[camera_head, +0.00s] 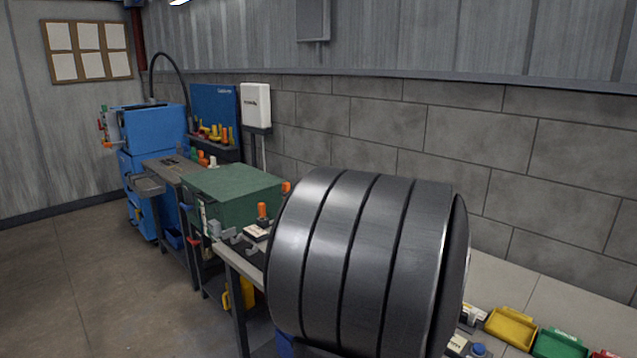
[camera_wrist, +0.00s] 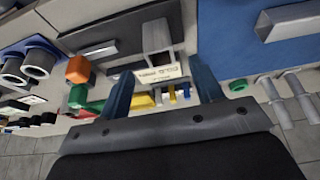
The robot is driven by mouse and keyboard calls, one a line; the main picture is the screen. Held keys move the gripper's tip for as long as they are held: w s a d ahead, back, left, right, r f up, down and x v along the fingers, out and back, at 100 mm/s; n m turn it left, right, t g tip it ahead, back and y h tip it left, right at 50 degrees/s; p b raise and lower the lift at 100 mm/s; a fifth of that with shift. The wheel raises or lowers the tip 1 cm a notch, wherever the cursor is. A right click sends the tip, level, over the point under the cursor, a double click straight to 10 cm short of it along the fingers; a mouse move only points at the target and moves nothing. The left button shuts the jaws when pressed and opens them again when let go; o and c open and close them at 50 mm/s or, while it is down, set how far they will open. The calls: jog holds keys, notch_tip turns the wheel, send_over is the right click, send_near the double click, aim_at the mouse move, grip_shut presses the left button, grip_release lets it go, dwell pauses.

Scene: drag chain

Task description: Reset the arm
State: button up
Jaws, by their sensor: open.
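My gripper (camera_wrist: 160,72) shows in the wrist view as two blue fingers set apart on a grey mount. It is open, and I see nothing clamped between the fingers. A square metal tube (camera_wrist: 158,38) with a white label is in line with the gap, beyond the fingertips; I cannot tell how far. In the head view, a large dark banded cylinder, which looks like part of my arm, fills the centre foreground. It hides much of the bench, and my gripper is not visible there.
The head view shows a yellow bin (camera_head: 511,327), a green bin (camera_head: 558,343) and a green box (camera_head: 233,195).

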jog(key=v, duration=1.1)
jog(key=x, duration=1.7)
jog(key=shift+w+d+f, duration=0.1)
jog(key=shift+d+f, duration=0.05)
jog(key=shift+f, duration=0.05)
jog(key=shift+r, duration=2)
notch_tip(320, 180, down, 3)
jog(key=shift+a+r, duration=0.15)
jog(key=shift+a, duration=0.1)
jog(key=v, duration=1.3)
